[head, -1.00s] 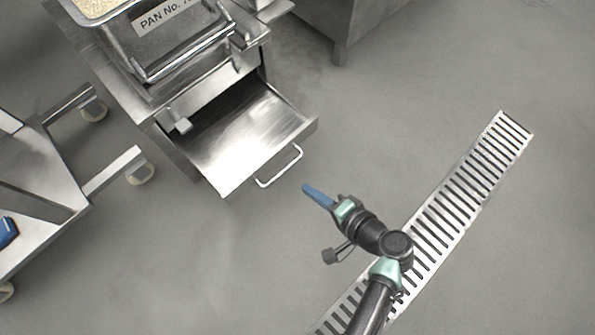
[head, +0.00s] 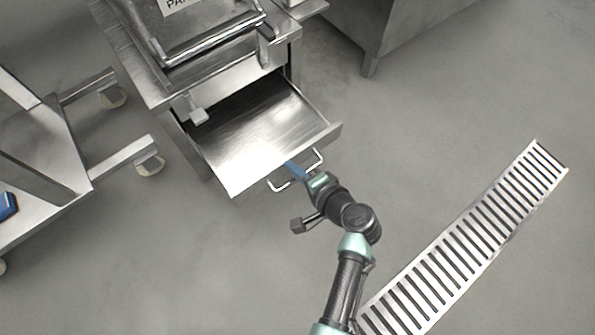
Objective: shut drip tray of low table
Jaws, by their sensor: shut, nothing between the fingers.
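The drip tray (head: 255,133) is a shiny flat metal drawer, pulled well out of the front of the low table (head: 151,82). A pale bar handle (head: 280,187) sticks out from its front face. My gripper (head: 290,167), with blue fingers, is shut and empty. It is at the tray's front edge, in the gap of the handle, pointing toward the table. The handle partly shows on both sides of the fingers. I cannot tell whether the fingertips touch the front face.
A wheeled metal cart (head: 50,178) is at the left. A slotted floor drain (head: 470,235) lies at the lower right, and a metal cabinet (head: 400,35) stands at the back. The floor right of the tray is clear.

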